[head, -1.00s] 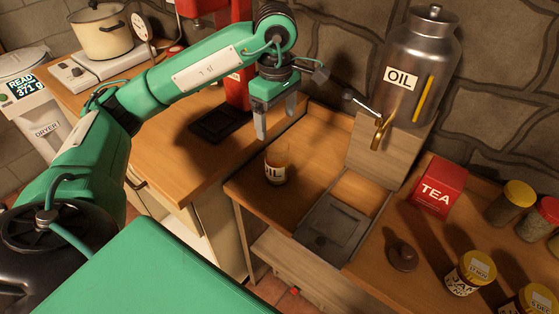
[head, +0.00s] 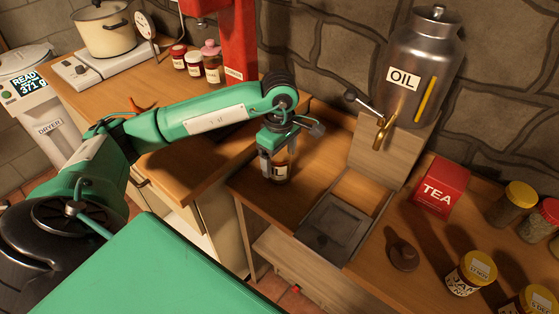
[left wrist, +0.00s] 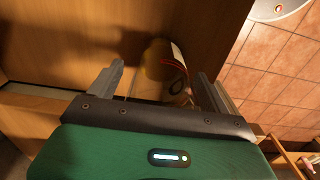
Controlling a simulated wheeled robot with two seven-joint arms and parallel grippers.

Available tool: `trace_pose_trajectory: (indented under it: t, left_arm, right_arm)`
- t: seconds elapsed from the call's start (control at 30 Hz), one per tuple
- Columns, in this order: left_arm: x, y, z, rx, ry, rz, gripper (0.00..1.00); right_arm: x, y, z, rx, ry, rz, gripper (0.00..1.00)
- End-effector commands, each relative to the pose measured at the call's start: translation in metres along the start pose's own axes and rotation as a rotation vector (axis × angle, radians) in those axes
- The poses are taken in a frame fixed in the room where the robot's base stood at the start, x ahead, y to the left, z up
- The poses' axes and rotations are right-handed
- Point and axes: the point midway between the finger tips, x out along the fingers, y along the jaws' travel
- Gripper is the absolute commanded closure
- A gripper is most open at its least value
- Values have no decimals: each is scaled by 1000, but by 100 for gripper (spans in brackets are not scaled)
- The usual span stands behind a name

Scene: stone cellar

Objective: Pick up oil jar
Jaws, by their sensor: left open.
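The oil jar (head: 281,172) is a small glass jar with amber oil and a white label, standing upright on the wooden counter left of the metal drip tray. My left gripper (head: 275,168) points down over it, open, and partly hides it in the head view. In the left wrist view the jar (left wrist: 157,74) lies between the two spread fingers of my left gripper (left wrist: 159,76); a gap shows on the jar's left side, and contact on the right cannot be told. My right gripper is not in view.
A steel oil dispenser (head: 420,75) with a brass tap stands behind the drip tray (head: 335,228). A red appliance (head: 238,45) stands behind my left arm.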

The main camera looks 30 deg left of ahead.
Motion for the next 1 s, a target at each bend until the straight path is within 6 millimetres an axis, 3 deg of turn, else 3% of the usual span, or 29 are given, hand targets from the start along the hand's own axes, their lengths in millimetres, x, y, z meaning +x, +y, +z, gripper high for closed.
trace_pose_trajectory:
  t: [0.27,0.57,1.0]
  left_arm:
    - [5,0,0,0,0,0,19]
    - [4,0,0,0,0,0,76]
    - [-7,1,0,0,0,4,77]
  right_arm:
    - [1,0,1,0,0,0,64]
    - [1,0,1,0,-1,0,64]
    - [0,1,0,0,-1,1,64]
